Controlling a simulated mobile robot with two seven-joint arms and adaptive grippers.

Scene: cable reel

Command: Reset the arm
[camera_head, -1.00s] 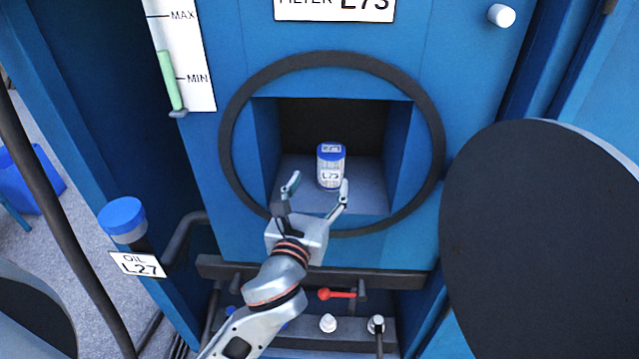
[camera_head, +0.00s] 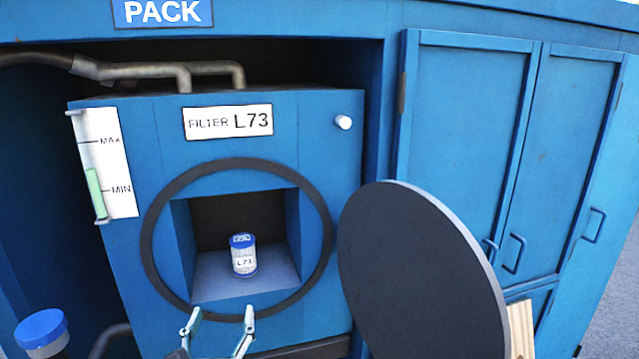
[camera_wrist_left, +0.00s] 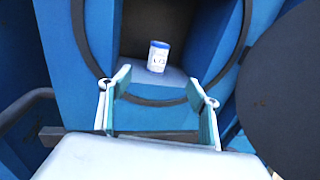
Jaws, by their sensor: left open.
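My left gripper (camera_head: 219,331) is open and empty at the bottom of the head view, in front of and below the round opening of the blue filter housing (camera_head: 320,130). In the left wrist view its two fingers (camera_wrist_left: 160,95) stand wide apart with nothing between them. The filter canister (camera_head: 243,256), white with a blue lid and an L73 label, stands upright inside the recess. It also shows beyond the fingertips in the left wrist view (camera_wrist_left: 157,57), apart from them. My right gripper is in neither view.
The round dark door (camera_head: 420,270) stands open to the right of the opening. Blue cabinet doors with handles (camera_head: 513,254) are farther right. A blue-capped oil filler (camera_head: 41,330) is at the lower left. A level gauge (camera_head: 105,165) is on the housing's left.

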